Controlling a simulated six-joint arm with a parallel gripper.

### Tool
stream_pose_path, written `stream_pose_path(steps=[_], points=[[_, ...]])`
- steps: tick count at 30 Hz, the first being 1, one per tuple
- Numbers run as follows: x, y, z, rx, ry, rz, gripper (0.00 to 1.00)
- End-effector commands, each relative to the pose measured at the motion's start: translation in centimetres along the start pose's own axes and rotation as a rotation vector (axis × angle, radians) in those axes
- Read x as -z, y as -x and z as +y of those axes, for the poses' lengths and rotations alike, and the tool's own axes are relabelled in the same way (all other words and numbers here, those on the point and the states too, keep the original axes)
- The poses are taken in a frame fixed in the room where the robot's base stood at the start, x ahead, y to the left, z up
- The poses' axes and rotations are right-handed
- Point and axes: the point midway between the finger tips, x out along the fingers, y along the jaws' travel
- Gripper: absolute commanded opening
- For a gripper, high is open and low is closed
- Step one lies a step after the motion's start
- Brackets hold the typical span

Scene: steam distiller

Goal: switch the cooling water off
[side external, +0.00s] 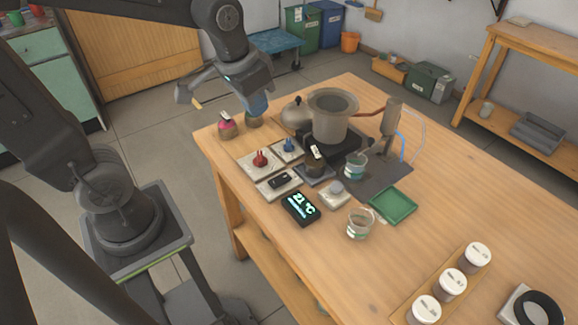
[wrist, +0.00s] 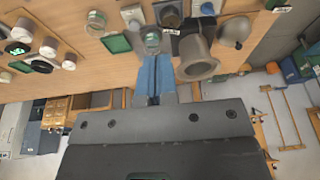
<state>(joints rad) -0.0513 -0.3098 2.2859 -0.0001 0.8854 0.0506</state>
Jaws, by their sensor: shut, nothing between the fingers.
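A blue knob (side external: 289,146) sits on a small pale plate on the wooden table, in front of the still. A red knob (side external: 261,158) sits on a similar plate to its left. In the side view my gripper (side external: 257,108) appears up and left of both knobs, near the table's far-left corner, apart from them. Its blue fingers are closed together with nothing between them; they also show in the wrist view (wrist: 153,78). The still's pot (side external: 332,115) stands right of the knobs and also shows in the wrist view (wrist: 195,60). Knob positions are unclear in the wrist view.
A black switch (side external: 281,181), a lit temperature display (side external: 300,207), glass beakers (side external: 359,223) and a green tray (side external: 393,206) stand nearer. White-lidded jars (side external: 451,284) are at right. The table's right middle is clear.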

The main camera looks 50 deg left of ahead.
Motion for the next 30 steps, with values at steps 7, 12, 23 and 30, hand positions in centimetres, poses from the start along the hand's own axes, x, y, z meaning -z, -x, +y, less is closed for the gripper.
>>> stream_pose_path(steps=[7,12,23,30], points=[[3.7,-5.5,-1.3,-0.002,0.001,-0.140,0.00],[5.3,-9.2,-2.1,-0.007,0.000,-0.216,0.00],[6.2,-12.8,-2.9,-0.014,0.000,-0.280,0.00],[6.2,-12.8,-2.9,-0.014,0.000,-0.279,0.00]])
